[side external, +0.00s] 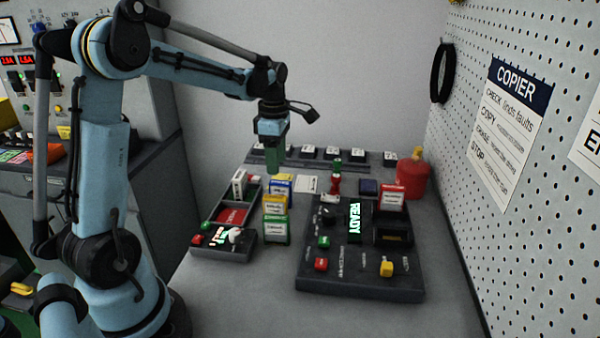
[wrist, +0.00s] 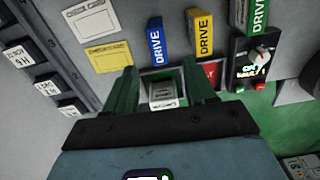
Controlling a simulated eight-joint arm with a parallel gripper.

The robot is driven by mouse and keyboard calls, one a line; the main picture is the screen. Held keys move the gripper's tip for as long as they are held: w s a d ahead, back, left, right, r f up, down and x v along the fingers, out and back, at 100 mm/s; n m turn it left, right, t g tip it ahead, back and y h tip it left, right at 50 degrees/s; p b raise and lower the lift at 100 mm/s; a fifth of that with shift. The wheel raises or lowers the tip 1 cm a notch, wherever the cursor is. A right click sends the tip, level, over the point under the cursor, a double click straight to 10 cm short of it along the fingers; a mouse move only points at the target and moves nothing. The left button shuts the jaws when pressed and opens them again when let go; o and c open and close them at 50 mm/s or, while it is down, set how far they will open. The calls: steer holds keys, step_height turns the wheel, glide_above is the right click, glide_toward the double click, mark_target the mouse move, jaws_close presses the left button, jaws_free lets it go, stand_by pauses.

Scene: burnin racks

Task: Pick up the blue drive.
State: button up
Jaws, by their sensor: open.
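The blue drive (side external: 280,185) stands upright on the table at the back of a short row, behind a yellow drive (side external: 274,205) and a green drive (side external: 275,231). My gripper (side external: 275,166) is above the row near the blue drive and points down. In the wrist view the blue drive (wrist: 156,43) stands just beyond my fingertips, apart from them. The yellow drive (wrist: 201,35) and green drive (wrist: 254,14) are to its right. My green fingers (wrist: 160,68) are open, with nothing held. A whitish drive (wrist: 163,95) in a dark bay shows between and below them.
A dark dock (side external: 215,237) with a red panel and the whitish drive is left of the row. A larger copier console (side external: 358,281) reading READY is to the right, with a red-labelled drive (side external: 391,198) in it. A red can (side external: 412,177) and labelled blocks stand behind.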

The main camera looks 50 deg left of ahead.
mark_target(280, 182)
step_height(280, 182, down, 4)
steer(key=shift+r, duration=0.1)
steer(key=shift+w+d+f, duration=0.15)
steer(key=shift+f, duration=1.2)
steer(key=shift+w+d+f, duration=0.1)
steer(key=shift+w+f, duration=0.05)
steer(key=shift+f, duration=1.15)
jaws_close()
steer(key=shift+r, duration=0.1)
